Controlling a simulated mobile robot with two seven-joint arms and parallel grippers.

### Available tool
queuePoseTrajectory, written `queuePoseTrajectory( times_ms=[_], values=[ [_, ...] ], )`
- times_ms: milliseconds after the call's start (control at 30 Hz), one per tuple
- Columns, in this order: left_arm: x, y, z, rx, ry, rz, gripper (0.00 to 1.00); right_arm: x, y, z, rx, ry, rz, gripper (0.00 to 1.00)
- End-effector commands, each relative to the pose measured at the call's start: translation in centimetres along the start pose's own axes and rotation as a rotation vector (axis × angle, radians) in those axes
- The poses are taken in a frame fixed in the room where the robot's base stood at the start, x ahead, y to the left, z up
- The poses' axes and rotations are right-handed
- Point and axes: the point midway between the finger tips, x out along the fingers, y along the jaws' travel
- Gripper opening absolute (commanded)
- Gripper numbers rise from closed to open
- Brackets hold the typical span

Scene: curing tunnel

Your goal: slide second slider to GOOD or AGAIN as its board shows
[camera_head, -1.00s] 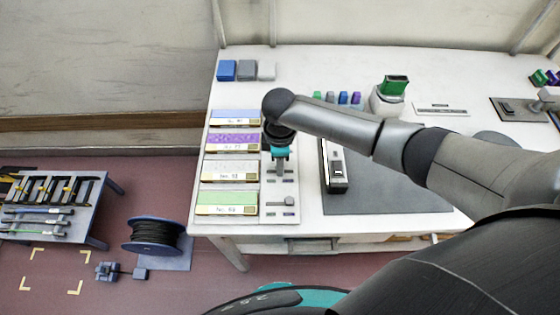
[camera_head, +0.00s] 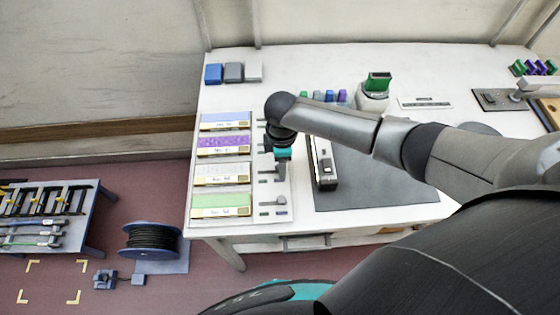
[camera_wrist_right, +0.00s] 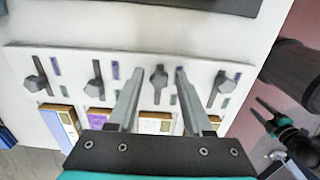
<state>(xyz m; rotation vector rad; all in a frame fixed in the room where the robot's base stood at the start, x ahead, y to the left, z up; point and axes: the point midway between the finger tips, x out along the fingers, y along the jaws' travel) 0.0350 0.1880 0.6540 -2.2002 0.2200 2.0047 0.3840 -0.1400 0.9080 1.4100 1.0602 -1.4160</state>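Four boards lie in a column at the table's left: blue (camera_head: 225,121), purple speckled (camera_head: 223,145), white speckled (camera_head: 221,174) and green (camera_head: 221,205). A pale slider panel (camera_wrist_right: 190,62) runs beside them, with one grey knob per board. My right gripper (camera_wrist_right: 159,70) is open. Its fingers stand either side of the third knob from the left (camera_wrist_right: 158,76), in line with the white board, with gaps visible. The purple board's knob (camera_wrist_right: 95,86) is outside the fingers. Slot marks are violet and green; lettering is unreadable. My left gripper (camera_wrist_right: 264,112) shows open and empty, away from the panel.
A dark mat (camera_head: 375,190) with a black-and-white device (camera_head: 324,162) lies right of the panel. Blue, grey and white blocks (camera_head: 233,72) stand at the back left. A cable spool (camera_head: 151,240) and a rack (camera_head: 45,215) are on the floor at left.

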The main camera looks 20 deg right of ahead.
Motion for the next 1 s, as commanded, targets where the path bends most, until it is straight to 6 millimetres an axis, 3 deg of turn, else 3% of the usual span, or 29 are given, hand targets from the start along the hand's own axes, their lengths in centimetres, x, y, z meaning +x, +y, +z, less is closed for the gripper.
queuePoseTrajectory(
  times_ms=[333,467,1000],
  values=[
    [0.0,0.0,0.0,0.0,0.0,0.0,0.59,-0.1,0.0,-0.2,-0.002,0.004,0.001,0.59],
    [-0.3,0.0,0.0,0.0,0.0,0.0,0.59,-1.1,0.0,-0.2,-0.002,0.005,0.002,0.59],
    [-1.8,0.0,-0.1,0.0,0.0,0.0,0.59,-12.6,0.1,-0.2,-0.002,0.005,0.004,0.59]
  ],
)
